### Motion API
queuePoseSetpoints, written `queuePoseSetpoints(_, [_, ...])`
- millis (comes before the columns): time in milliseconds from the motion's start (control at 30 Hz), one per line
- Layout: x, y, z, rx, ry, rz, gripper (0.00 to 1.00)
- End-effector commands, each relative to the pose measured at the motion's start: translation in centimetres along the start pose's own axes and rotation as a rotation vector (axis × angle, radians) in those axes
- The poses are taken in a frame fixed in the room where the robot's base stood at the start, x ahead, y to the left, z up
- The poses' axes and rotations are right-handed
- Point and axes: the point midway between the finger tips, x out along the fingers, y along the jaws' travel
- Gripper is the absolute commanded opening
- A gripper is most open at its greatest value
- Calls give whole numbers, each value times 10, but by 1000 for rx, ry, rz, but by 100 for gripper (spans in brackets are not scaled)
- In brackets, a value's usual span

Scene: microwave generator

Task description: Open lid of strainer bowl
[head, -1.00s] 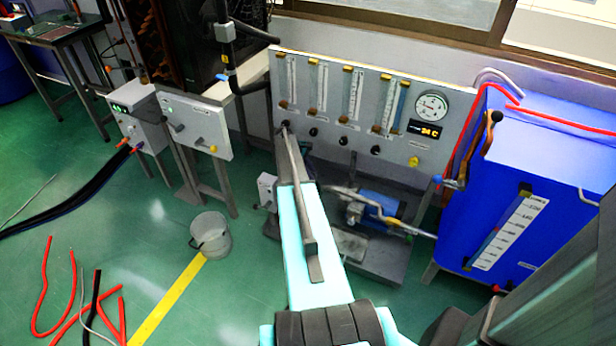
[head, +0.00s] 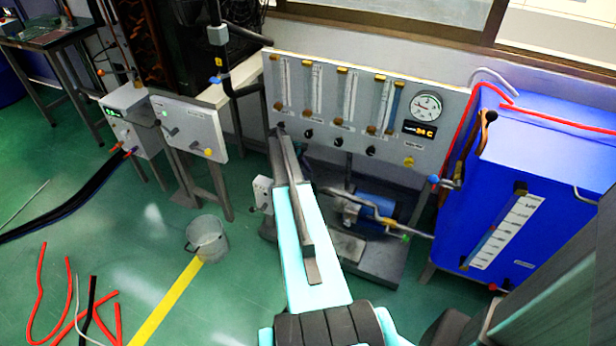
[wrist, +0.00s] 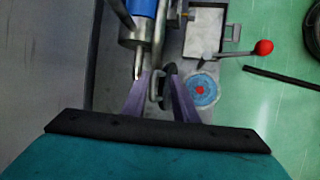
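In the wrist view a round, clear-looking bowl with a blue inside and a red centre (wrist: 201,90) sits just right of my gripper; it looks like the strainer bowl, but I cannot be sure. My gripper (wrist: 160,76) has two purple fingers, spread apart. A grey metal loop (wrist: 156,92) and a dark rounded part show between the fingers; the loop does not fill the gap. I cannot tell whether either finger touches them. In the head view my arm hides the gripper and the bowl.
A blue pump (head: 377,208) with pipes stands on a grey base; its blue cylinder (wrist: 145,8) shows in the wrist view. A red ball knob (wrist: 263,47) is to the right. The flowmeter panel (head: 388,148) and blue tank (head: 545,160) stand close by. A bucket (head: 207,240) is on the floor.

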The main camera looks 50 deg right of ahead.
Motion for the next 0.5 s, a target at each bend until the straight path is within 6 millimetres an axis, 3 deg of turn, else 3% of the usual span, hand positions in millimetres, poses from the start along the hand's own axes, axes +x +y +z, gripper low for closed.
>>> queuePoseSetpoints(500, [-58,0,5,3,-3,-2,26])
